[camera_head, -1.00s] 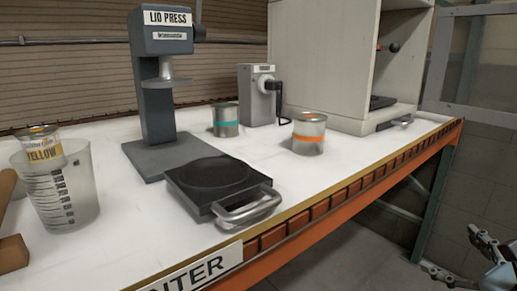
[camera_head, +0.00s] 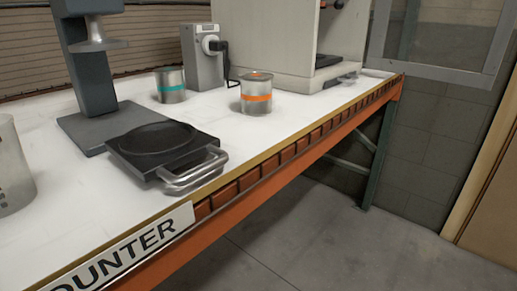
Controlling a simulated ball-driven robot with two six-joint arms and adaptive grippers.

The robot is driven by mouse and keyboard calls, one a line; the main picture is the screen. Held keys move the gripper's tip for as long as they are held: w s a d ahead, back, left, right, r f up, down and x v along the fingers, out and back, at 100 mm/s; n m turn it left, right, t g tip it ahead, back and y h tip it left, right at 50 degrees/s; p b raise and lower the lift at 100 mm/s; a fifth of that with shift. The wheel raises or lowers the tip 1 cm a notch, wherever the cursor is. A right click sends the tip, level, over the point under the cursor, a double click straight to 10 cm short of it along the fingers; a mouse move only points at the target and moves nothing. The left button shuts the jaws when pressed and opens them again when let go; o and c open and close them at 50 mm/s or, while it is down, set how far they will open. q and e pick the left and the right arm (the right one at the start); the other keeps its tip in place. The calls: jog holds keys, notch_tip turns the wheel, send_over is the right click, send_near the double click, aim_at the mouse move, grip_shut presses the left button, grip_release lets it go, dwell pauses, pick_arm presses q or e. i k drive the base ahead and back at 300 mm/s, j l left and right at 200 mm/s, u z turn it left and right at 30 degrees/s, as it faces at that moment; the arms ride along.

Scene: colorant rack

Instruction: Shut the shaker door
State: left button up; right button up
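The shaker (camera_head: 262,42) is a pale cabinet at the back right end of the counter, cut off by the top edge. Its front is open, and part of its dark inside shows. The shaker door (camera_head: 432,72), a grey frame around a see-through pane, stands swung open to the right of the cabinet, beyond the counter's end. Its top is out of view. Neither of my grippers is in view.
An orange-banded can (camera_head: 257,95) stands on the counter (camera_head: 290,112) in front of the shaker. A teal-banded can (camera_head: 170,86), a grey device (camera_head: 203,60), the lid press (camera_head: 92,90) and a hot plate (camera_head: 165,143) stand further left. The floor (camera_head: 340,235) at right is clear.

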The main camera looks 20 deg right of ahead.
aim_at(485, 80)
jog(key=i+l+u, duration=0.2)
jog(key=l, duration=0.9)
jog(key=i+l+u, duration=0.2)
jog(key=l, duration=0.9)
jog(key=l+u, duration=0.2)
jog(key=l, duration=0.9)
jog(key=l+u, duration=0.2)
jog(key=l, duration=0.9)
jog(key=k+l+u, duration=0.2)
jog(key=l, duration=0.9)
jog(key=i, duration=0.05)
